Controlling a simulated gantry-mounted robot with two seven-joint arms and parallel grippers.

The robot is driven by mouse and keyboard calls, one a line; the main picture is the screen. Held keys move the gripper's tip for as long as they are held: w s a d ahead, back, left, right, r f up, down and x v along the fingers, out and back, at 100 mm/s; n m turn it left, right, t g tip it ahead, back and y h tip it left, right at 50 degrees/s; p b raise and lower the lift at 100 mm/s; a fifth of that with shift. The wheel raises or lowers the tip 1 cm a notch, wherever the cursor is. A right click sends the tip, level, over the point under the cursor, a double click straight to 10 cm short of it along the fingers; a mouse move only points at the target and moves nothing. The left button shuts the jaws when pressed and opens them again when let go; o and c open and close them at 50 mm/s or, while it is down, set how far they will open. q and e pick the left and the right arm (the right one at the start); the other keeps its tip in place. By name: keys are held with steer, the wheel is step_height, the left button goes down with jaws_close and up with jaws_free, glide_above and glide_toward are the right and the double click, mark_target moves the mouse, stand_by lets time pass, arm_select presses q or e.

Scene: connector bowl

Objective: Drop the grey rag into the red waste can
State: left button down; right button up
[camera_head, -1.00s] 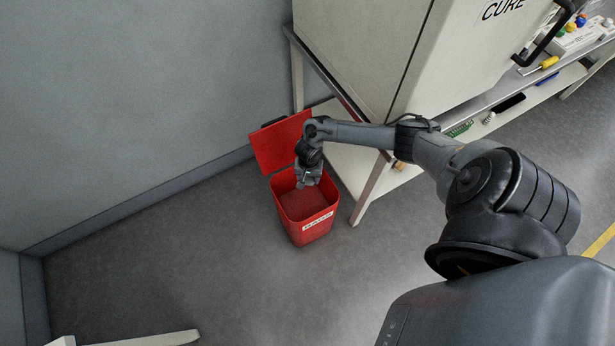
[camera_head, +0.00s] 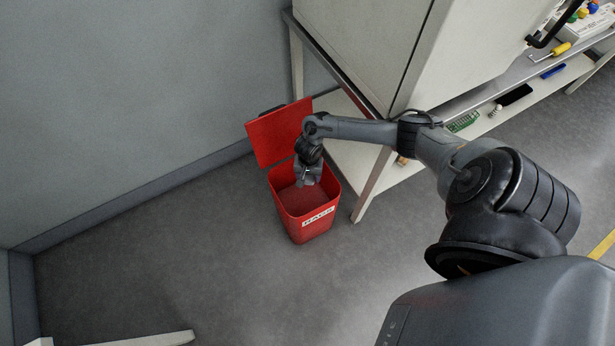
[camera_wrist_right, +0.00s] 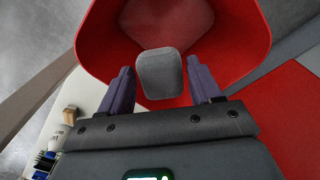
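The red waste can (camera_head: 312,228) stands on the floor with its lid (camera_head: 278,135) tipped open behind it. My right gripper (camera_head: 308,181) points down into the can's mouth. In the right wrist view the two fingers of my right gripper (camera_wrist_right: 162,82) are spread apart. The grey rag (camera_wrist_right: 160,73) shows between and beyond the fingertips, inside the red can walls (camera_wrist_right: 110,35). It looks clear of both fingers; I cannot tell whether it rests on the can's bottom. In the head view the rag cannot be made out. My left gripper is out of view.
A white cabinet (camera_head: 365,45) on a bench frame stands close to the right of the can, with a leg (camera_head: 372,185) beside it. A lower shelf (camera_head: 475,130) holds small items. The wall (camera_head: 130,100) is behind.

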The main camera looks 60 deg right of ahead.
steer(key=o, duration=0.4)
steer(key=shift+c, duration=0.2)
step_height(320, 180, up, 11)
steer(key=p, duration=0.6)
steer(key=shift+f, duration=0.15)
